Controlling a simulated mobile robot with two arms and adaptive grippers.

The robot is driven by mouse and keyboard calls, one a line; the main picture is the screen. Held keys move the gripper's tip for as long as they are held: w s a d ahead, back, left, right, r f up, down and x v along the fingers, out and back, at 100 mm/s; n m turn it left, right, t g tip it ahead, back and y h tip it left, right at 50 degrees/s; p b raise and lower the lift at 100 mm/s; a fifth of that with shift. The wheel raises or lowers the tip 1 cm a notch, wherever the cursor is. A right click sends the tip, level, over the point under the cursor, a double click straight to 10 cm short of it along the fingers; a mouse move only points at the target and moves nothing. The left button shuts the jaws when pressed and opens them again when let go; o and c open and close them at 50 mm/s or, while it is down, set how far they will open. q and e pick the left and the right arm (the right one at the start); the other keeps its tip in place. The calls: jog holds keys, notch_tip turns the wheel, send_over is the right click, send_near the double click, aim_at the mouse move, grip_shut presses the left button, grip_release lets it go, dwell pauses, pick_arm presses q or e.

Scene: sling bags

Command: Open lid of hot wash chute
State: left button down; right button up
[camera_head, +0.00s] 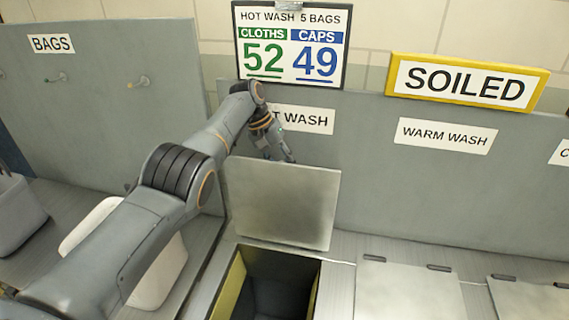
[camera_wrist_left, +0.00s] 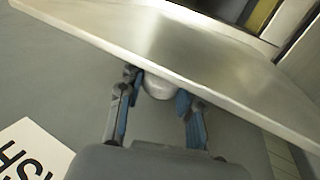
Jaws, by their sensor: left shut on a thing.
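The metal lid (camera_head: 283,207) of the hot wash chute is swung up and stands nearly upright at the back of its opening. The chute (camera_head: 229,288) is uncovered, with yellowish inner walls and a dark inside. My left gripper (camera_head: 287,158) is at the lid's top edge, on its far side, partly hidden by the lid. In the left wrist view, my left gripper (camera_wrist_left: 157,85) is shut on the round knob (camera_wrist_left: 160,88) on the lid's outer face. The lid (camera_wrist_left: 200,45) spans that view. My right gripper is not in view.
The HOT WASH label (camera_head: 306,119) is on the grey back panel, partly covered by my left arm. Closed lids (camera_head: 408,292) lie to the right under the WARM WASH label (camera_head: 446,136). A white bin (camera_head: 160,270) stands at left, behind my arm.

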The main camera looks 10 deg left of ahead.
pick_arm(q)
jog(key=shift+w, duration=0.2)
dwell(0.3)
jog(key=c, duration=1)
grip_release()
jog(key=shift+s, duration=0.1)
jog(key=shift+o, duration=0.3)
jog(key=shift+s, duration=0.1)
jog(key=shift+a+r, duration=0.2)
jog(key=shift+r, duration=0.25)
jog(key=v, duration=0.6)
jog(key=shift+r, duration=0.3)
jog(key=shift+a, duration=0.2)
